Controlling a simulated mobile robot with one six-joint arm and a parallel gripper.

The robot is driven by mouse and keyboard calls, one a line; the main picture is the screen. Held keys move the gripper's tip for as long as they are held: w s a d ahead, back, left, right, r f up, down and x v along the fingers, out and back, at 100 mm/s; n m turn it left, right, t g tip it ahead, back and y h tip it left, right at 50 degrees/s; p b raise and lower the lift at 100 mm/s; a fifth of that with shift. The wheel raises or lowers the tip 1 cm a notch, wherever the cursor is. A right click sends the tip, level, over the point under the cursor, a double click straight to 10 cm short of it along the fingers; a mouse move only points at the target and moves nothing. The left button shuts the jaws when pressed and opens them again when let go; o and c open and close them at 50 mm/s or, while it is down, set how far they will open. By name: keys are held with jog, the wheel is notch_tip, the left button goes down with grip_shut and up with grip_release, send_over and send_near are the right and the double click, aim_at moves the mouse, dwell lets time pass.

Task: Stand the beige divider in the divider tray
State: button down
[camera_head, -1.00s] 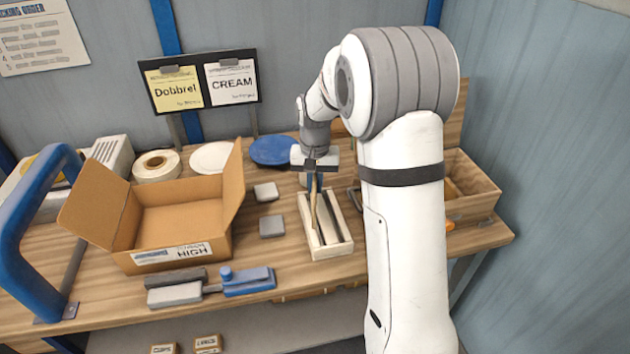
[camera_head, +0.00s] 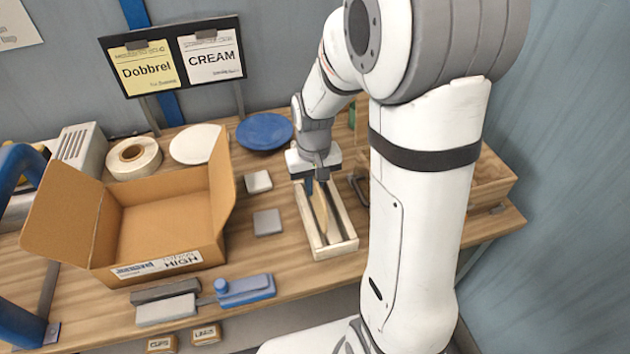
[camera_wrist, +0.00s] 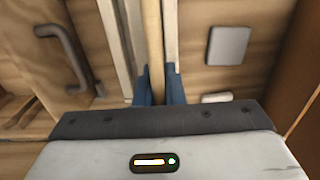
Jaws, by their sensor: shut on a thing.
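The divider tray (camera_head: 347,247) is a pale wooden tray with long slots, lying on the bench right of the cardboard box. The beige divider (camera_head: 319,208) is a thin, long panel seen nearly edge-on at the tray. My gripper (camera_head: 318,187) is over the tray's far end, with its blue fingers shut on the divider. The wrist view shows the divider (camera_wrist: 153,45) between the two fingertips (camera_wrist: 159,88), with the tray's pale rails (camera_wrist: 118,40) on both sides. Whether its lower edge touches the tray floor is hidden.
An open cardboard box (camera_head: 165,225) stands left of the tray. Two grey square pieces (camera_head: 267,222) lie between them. A blue plate (camera_head: 264,131) and a white plate (camera_head: 195,143) lie behind. A dark handle (camera_wrist: 66,55) and a wooden crate (camera_head: 490,180) are to the right.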

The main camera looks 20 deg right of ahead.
aim_at(314, 199)
jog(key=shift+f+b, duration=1.7)
jog(key=shift+f, duration=0.9)
jog(key=c, duration=1.5)
grip_release()
jog(key=shift+o, duration=0.2)
jog(key=shift+r, duration=0.1)
notch_tip(314, 199, up, 7)
jog(key=shift+f, duration=0.1)
jog(key=shift+r, duration=0.45)
